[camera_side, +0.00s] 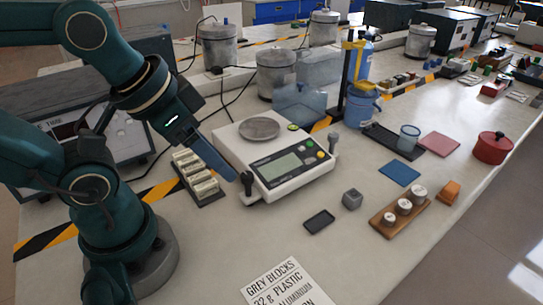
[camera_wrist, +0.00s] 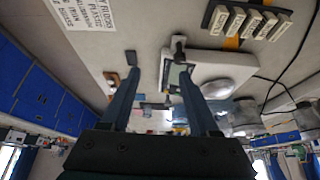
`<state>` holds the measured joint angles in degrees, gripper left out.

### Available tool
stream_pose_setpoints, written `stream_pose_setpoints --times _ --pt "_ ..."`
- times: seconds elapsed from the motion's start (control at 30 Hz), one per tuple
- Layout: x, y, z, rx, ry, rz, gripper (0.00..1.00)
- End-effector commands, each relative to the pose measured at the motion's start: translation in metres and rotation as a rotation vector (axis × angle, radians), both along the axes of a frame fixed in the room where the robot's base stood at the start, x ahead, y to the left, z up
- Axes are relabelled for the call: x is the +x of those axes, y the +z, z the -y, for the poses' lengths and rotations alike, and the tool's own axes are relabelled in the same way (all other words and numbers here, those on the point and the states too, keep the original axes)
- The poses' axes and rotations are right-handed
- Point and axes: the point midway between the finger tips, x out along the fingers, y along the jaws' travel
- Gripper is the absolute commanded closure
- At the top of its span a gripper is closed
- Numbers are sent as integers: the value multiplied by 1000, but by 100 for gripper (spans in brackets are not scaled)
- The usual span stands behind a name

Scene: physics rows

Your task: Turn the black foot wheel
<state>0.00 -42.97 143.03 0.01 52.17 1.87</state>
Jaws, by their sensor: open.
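The white balance (camera_side: 275,155) stands on the bench with a round metal pan, a green display and buttons. A black foot wheel (camera_side: 246,187) sits at its front-left corner, and another dark foot fitting (camera_side: 333,144) at its right corner. In the side view my gripper (camera_side: 232,177) points down at the front-left wheel, its tips close beside it; I cannot tell if they touch. In the wrist view my gripper (camera_wrist: 158,65) is open with nothing between the fingers. The black foot wheel (camera_wrist: 179,46) shows just past the right fingertip there, with the balance (camera_wrist: 208,66) behind.
A rack of pale labelled blocks (camera_side: 195,175) stands close left of the balance. A small black tray (camera_side: 319,221), a grey cube (camera_side: 352,199) and a wooden weight holder (camera_side: 398,215) lie to the right. A printed card (camera_side: 290,285) lies in front. The bench between is clear.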

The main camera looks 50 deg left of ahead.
Motion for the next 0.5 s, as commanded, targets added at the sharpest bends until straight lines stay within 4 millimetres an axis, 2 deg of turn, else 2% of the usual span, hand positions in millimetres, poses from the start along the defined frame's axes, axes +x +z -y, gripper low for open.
stream_pose_setpoints --times 0.1,0.23,0.37,0.5 --pt "9 10 -1 37 -65 -18 38" --pt "23 13 -6 69 -118 -98 38" --pt "42 9 -14 87 -160 -200 38" --pt "61 -4 -25 84 -187 -316 38"
